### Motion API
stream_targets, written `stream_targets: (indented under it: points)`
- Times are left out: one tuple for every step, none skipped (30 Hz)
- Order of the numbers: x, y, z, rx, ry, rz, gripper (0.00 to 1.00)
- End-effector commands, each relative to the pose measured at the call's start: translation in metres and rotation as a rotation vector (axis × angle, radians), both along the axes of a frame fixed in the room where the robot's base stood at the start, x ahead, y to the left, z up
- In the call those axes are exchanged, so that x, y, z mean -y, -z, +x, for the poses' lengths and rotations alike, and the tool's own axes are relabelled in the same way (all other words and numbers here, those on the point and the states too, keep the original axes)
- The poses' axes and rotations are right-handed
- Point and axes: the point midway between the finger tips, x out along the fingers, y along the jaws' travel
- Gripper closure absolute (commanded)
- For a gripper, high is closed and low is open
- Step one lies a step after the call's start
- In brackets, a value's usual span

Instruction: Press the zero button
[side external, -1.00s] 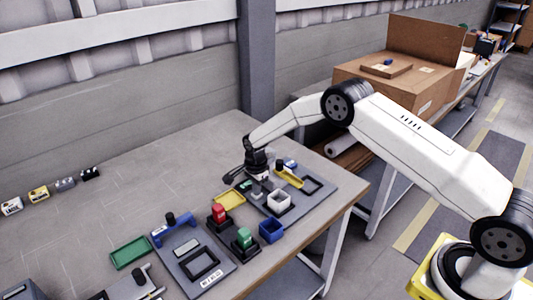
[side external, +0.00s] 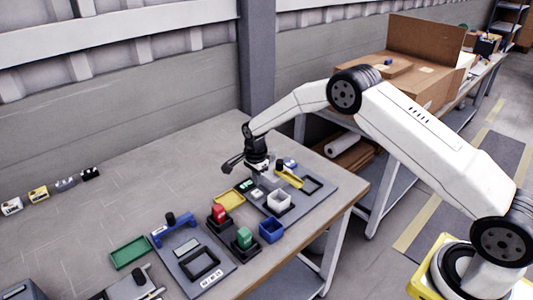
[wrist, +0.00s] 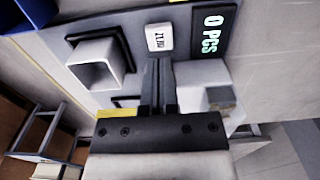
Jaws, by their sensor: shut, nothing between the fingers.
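The zero button is a small white block with dark lettering (wrist: 159,38), on the dark panel of the balancer station. It also shows in the side view (side external: 257,193) as a small light block. My gripper (wrist: 159,68) is shut and empty, with its fingertips together just short of the button in the wrist view. In the side view my gripper (side external: 257,178) hangs above the panel, close over the button area. The fingertips look apart from the button, but the exact gap is hard to tell. A black display (wrist: 212,30) beside the button reads "0 PCS".
A light square open container (wrist: 97,62) stands beside the button; it is also in the side view (side external: 279,200). A yellow tray (side external: 229,200), a blue bin (side external: 271,230), and red (side external: 218,212) and green (side external: 244,238) blocks are nearby.

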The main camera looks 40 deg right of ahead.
Motion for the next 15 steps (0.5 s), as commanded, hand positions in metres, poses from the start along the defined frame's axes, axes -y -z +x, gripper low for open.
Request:
stream_targets:
  points:
    - [0.0, -0.004, 0.0, 0.001, 0.0, 0.0, 1.0]
    - [0.0, -0.005, 0.0, 0.001, 0.0, 0.0, 1.0]
    - [0.0, -0.008, 0.0, 0.001, 0.0, 0.0, 1.0]
    - [0.0, -0.009, 0.0, 0.001, 0.0, 0.0, 1.0]
    - [0.0, -0.011, 0.0, 0.0, 0.0, 0.0, 1.0]
    - [0.0, -0.013, 0.0, 0.0, 0.0, 0.0, 1.0]
    - [0.0, -0.015, 0.0, 0.0, 0.0, 0.0, 1.0]
    - [0.0, -0.016, 0.0, 0.001, 0.0, 0.0, 1.0]
    - [0.0, -0.019, 0.0, 0.001, 0.0, 0.0, 1.0]
    - [0.0, -0.021, 0.0, 0.001, 0.0, 0.0, 1.0]
    - [0.0, -0.022, 0.0, 0.001, 0.0, 0.0, 1.0]
    - [0.0, -0.024, 0.0, 0.001, 0.0, 0.0, 1.0]
    - [0.0, -0.026, 0.0, 0.0, 0.0, 0.0, 1.0]
    - [0.0, -0.027, 0.0, 0.0, 0.0, 0.0, 1.0]
    - [0.0, -0.028, 0.0, 0.0, 0.0, 0.0, 1.0]
